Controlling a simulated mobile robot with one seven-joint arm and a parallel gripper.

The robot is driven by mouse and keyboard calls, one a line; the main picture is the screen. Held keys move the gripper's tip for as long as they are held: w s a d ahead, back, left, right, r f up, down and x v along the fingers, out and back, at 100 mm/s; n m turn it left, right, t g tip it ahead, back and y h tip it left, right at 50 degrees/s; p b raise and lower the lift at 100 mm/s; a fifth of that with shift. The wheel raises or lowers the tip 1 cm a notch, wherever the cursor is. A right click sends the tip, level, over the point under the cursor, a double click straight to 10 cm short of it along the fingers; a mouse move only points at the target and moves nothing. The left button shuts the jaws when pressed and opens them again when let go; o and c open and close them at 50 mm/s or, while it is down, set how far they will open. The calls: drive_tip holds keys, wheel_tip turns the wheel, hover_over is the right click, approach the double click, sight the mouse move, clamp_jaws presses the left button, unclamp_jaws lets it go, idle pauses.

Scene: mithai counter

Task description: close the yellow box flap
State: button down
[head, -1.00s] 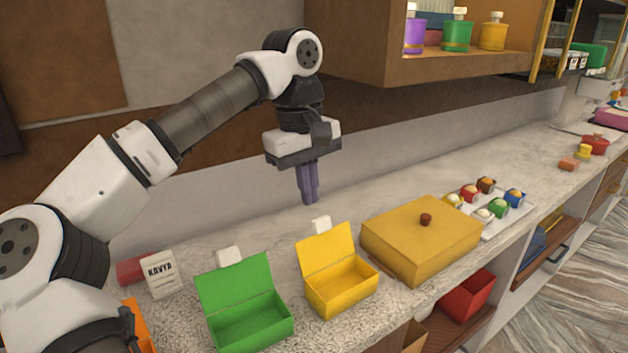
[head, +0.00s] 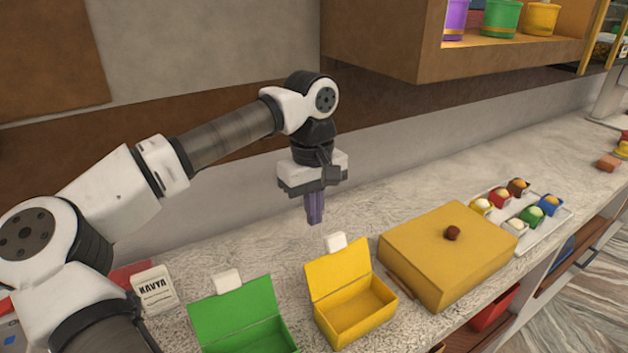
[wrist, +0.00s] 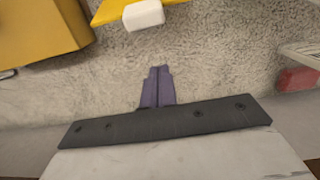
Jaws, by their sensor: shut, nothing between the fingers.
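The yellow box (head: 356,309) stands on the counter, empty, with its flap (head: 338,275) raised and leaning back toward the wall. A white tab (head: 335,242) sits at the flap's top edge; in the wrist view the tab (wrist: 144,15) and a strip of the yellow flap (wrist: 115,9) show at the top. My gripper (head: 315,216) points down above the counter behind the flap, on its wall side, apart from it. Its purple fingers (wrist: 157,87) are together and empty. Most of the yellow box is out of the wrist view.
A green box (head: 240,318) with its flap raised stands left of the yellow box. A large yellow lidded box (head: 446,254) stands to the right, near a tray of sweets (head: 547,232). A KAVYA packet (head: 154,288) stands left. A shelf (head: 400,42) overhangs at upper right.

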sight(339, 261)
drive_tip(key=shift+s+d+p, duration=0.45)
drive_tip(key=shift+s+d, duration=0.1)
drive_tip(key=shift+s, duration=0.2)
drive_tip(key=shift+s+d+p, duration=0.4)
drive_tip(key=shift+s+d, duration=0.15)
drive_tip(key=shift+s, duration=0.2)
drive_tip(key=shift+s+r, duration=0.1)
